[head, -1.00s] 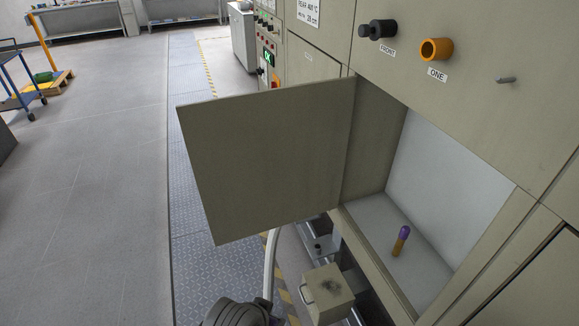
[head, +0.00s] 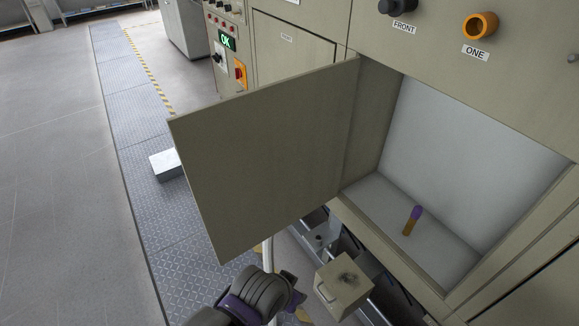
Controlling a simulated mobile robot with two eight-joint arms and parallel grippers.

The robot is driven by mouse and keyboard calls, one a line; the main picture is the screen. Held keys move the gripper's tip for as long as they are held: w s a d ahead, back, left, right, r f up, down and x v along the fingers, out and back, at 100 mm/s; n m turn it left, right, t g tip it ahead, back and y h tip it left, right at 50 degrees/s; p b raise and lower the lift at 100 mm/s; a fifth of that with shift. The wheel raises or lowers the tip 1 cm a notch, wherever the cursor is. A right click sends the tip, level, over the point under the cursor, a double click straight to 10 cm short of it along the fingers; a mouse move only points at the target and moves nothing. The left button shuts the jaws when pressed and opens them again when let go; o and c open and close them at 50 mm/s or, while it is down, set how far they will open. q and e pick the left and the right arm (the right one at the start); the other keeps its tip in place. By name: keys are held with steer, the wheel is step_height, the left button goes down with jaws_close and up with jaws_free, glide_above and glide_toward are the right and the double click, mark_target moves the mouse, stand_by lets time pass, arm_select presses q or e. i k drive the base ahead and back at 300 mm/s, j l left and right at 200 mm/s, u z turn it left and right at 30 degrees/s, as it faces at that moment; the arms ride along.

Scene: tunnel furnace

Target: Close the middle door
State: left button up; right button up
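The middle door (head: 265,155) is a flat beige panel on the furnace front. It stands wide open, hinged at its right edge beside the compartment (head: 470,150). The compartment has pale inner walls, and a small purple and orange object (head: 412,220) stands tilted on its floor. A dark grey arm of mine with purple parts (head: 255,298) shows at the bottom, below the door's lower edge and apart from it in the picture. Its gripper fingers cannot be made out clearly. No other gripper shows.
A beige box with a handle (head: 344,284) juts out below the compartment. A black knob (head: 398,7) and an orange ring (head: 480,25) sit above. The metal walkway (head: 130,130) at left is largely clear.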

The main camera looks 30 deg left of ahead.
mark_target(256, 162)
steer(key=j+z, duration=0.3)
steer(key=k+j+z, duration=0.2)
steer(key=j+z, duration=0.15)
steer(key=j, duration=0.15)
steer(key=k+j+z, duration=0.15)
steer(key=j+z, duration=0.15)
steer(key=k+j+z, duration=0.2)
steer(key=j+z, duration=0.15)
steer(key=k+j+z, duration=0.4)
steer(key=j, duration=0.25)
steer(key=k+j+z, duration=0.15)
steer(key=k+j, duration=0.15)
steer(key=i+j+u, duration=0.55)
steer(key=j, duration=0.25)
steer(key=k+j+z, duration=0.25)
steer(key=k+z, duration=0.4)
steer(key=i+j, duration=0.05)
steer(key=i, duration=0.05)
